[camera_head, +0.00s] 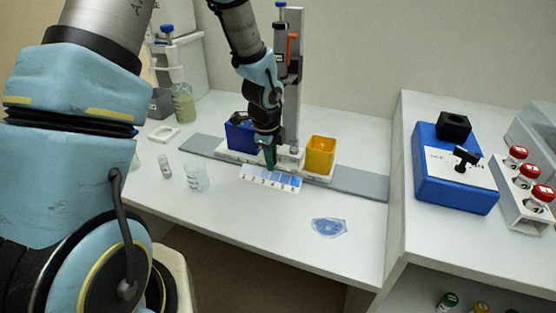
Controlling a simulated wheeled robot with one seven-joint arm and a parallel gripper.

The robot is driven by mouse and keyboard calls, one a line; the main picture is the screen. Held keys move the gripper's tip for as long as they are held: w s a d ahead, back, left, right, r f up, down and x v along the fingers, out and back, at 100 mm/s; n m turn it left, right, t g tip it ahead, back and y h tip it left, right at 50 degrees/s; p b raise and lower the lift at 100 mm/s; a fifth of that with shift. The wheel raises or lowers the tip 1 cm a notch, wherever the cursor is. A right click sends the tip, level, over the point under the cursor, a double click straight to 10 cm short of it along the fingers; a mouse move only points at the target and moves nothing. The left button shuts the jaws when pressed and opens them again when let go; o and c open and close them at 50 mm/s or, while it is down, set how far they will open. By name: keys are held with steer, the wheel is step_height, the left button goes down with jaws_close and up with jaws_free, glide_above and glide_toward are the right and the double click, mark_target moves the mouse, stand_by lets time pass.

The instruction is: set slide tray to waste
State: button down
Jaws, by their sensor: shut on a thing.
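The slide tray (316,174) is a white carriage on a long grey rail (358,184). It carries a blue bin (240,137) on its left and a yellow bin (320,154) on its right. My gripper (269,163) points down at the front middle of the tray, between the two bins. It is shut on a part of the tray there, but its fingers hide what they hold. A strip with numbered blue shades (271,179) lies in front of the tray. No waste marking can be read in this view.
A grey upright stand (294,75) rises behind the tray, close to my arm. A small vial (165,166) and a clear beaker (197,178) stand at the left. A blue patch (329,228) lies at the front. A blue box (453,185) and red-capped vials (529,176) are on the right bench.

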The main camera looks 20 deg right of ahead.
steer(key=w+a+p, duration=0.2)
steer(key=w+a, duration=0.2)
steer(key=w+a+p, duration=0.2)
steer(key=w+a, duration=0.2)
steer(key=shift+w+a+r, duration=0.1)
steer(key=shift+a+r, duration=0.05)
steer(key=shift+a, duration=0.25)
steer(key=shift+w+a+p, duration=0.3)
steer(key=shift+w+a, duration=0.05)
steer(key=shift+w, duration=0.05)
steer(key=c, duration=1.1)
jaws_free()
steer(key=shift+a, duration=0.1)
steer(key=shift+o, duration=1.1)
step_height(320, 180, up, 10)
steer(key=s+a, duration=0.1)
steer(key=shift+s+r+b, duration=0.15)
steer(key=shift+s+b, duration=0.15)
steer(key=shift+a, duration=0.15)
